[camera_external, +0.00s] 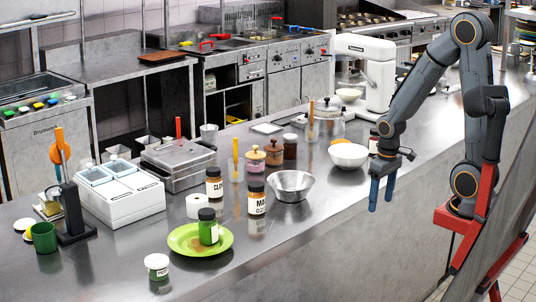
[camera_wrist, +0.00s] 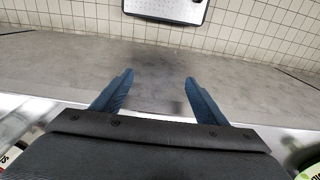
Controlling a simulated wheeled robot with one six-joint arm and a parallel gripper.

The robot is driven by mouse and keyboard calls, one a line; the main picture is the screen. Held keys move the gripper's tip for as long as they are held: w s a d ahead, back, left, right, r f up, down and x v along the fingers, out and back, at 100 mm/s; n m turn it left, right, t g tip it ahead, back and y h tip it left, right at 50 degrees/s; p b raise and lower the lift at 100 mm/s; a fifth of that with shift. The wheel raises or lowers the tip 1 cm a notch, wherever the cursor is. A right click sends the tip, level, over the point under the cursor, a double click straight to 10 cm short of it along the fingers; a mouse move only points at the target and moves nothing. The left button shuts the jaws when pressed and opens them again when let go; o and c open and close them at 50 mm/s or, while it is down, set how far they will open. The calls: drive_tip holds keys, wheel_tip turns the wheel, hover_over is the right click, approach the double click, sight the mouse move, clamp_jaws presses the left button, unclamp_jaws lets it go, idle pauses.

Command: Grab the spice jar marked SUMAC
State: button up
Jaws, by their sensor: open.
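No label reading SUMAC can be made out. A dark-lidded jar (camera_external: 214,184) has a label beginning "CLO", and another (camera_external: 257,198) has one beginning "MA". A green jar (camera_external: 208,228) stands on a lime-green plate (camera_external: 180,243); its label is not legible. A dark-lidded jar (camera_external: 374,141) is partly hidden behind the white bowl beside my arm. My gripper (camera_external: 381,195) points down at the counter's near side, right of the jars, with nothing in it. In the wrist view, my gripper (camera_wrist: 158,92) has its blue fingers apart; a partly cut-off labelled thing (camera_wrist: 308,164) shows at the lower right corner.
A white bowl (camera_external: 349,155) stands just left of my gripper, and a metal bowl (camera_external: 291,185) farther left. A white stand mixer (camera_external: 365,75) is behind my arm. The counter (camera_external: 330,215) is bare in front of the bowls.

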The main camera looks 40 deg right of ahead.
wheel_tip(320, 180, up, 16)
drive_tip(key=w+d+r+m, duration=0.3)
drive_tip(key=w+d+m, duration=0.4)
drive_tip(key=w, duration=0.7)
drive_tip(key=m+p, duration=0.1)
drive_tip(key=m, duration=1.2)
hover_over(375, 139)
drive_tip(key=w+d, duration=0.2)
drive_tip(key=d, duration=0.1)
drive_tip(key=f, duration=0.3)
drive_tip(key=shift+s+a+f+g, duration=0.15)
drive_tip(key=shift+a+f+g, duration=0.05)
drive_tip(key=shift+f+g, duration=0.1)
wheel_tip(375, 139, down, 6)
drive_tip(key=shift+r+p, duration=0.1)
drive_tip(key=shift+p, duration=0.2)
drive_tip(key=shift+s+a+f+p, duration=0.1)
drive_tip(key=shift+f+p, duration=0.65)
drive_tip(key=shift+f, duration=1)
drive_tip(key=shift+s+a+f+p, duration=0.1)
drive_tip(key=shift+f+p, duration=0.6)
drive_tip(key=shift+f, duration=1.05)
drive_tip(key=c, duration=1.3)
